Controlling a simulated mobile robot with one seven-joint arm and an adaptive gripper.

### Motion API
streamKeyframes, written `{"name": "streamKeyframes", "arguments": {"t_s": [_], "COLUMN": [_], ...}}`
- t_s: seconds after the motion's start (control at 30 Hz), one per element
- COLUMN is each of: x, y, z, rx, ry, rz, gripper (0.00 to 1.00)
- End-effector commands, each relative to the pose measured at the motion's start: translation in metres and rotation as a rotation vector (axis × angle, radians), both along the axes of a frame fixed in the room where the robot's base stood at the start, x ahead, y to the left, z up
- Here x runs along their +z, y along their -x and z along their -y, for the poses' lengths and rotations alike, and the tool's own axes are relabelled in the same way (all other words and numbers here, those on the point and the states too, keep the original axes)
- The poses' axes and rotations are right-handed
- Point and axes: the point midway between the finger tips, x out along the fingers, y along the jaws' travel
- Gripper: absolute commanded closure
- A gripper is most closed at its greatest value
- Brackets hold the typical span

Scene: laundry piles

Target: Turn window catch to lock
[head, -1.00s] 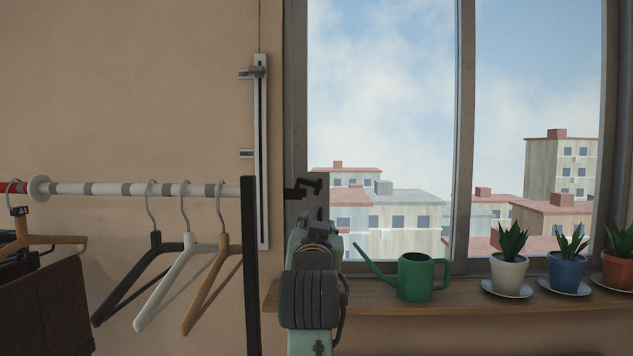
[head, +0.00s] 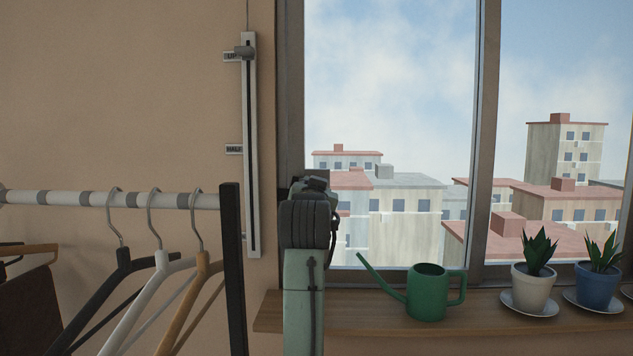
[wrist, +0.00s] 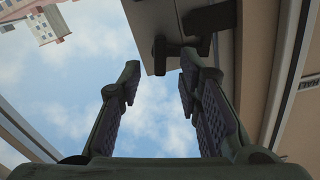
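The dark window catch (wrist: 175,48) shows at the top of the wrist view, on the grey window frame. Its lever lies just beyond my fingertips, near the right finger. I cannot tell whether they touch. My gripper (wrist: 160,72) is open, with its two fingers apart and nothing between them but sky behind the glass. In the head view my own wrist and arm stand upright in front of the left side of the window frame (head: 290,80) and hide the catch and the fingers.
A green watering can (head: 427,294) stands on the wooden sill (head: 390,316), right of my arm. Potted plants (head: 535,275) stand farther right. A clothes rail (head: 75,199) with hangers (head: 155,285) is close on the left. A slider strip (head: 250,150) is on the wall.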

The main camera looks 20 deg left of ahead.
Motion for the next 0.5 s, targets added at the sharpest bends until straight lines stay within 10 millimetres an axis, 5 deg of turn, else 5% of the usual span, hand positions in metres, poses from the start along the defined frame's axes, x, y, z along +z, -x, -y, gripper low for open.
{"name": "streamKeyframes", "arguments": {"t_s": [0.2, 0.5], "x": [0.001, 0.000], "y": [-0.025, -0.031], "z": [-0.007, -0.009], "rx": [0.000, 0.000], "ry": [0.000, 0.000], "rz": [-0.001, 0.000], "gripper": [0.68, 0.68]}}
